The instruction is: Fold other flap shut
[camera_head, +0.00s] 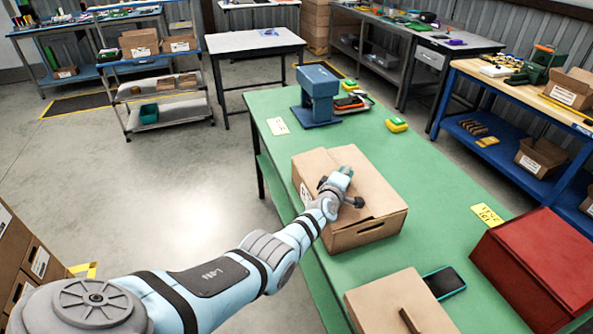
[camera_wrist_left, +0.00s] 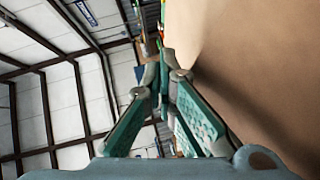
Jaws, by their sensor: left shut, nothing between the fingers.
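A brown carton (camera_head: 368,234) stands on the green table. One top flap (camera_head: 313,168) lies on the carton's left side in the head view, and another flap (camera_head: 378,190) covers the right side. A dark gap shows under the near edge of the flaps, so they do not look quite flat. My left gripper (camera_head: 346,172) is over the middle of the carton top, hiding part of the seam. In the left wrist view its green fingers (camera_wrist_left: 168,65) come together with nothing between them, beside a large brown cardboard surface (camera_wrist_left: 255,60). Whether they touch it is unclear.
On the green table (camera_head: 405,160) are a blue device (camera_head: 318,95), a red box (camera_head: 535,265), a dark phone (camera_head: 444,282) and a second carton (camera_head: 385,305) near the front. A yellow label (camera_head: 487,215) lies right of the carton.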

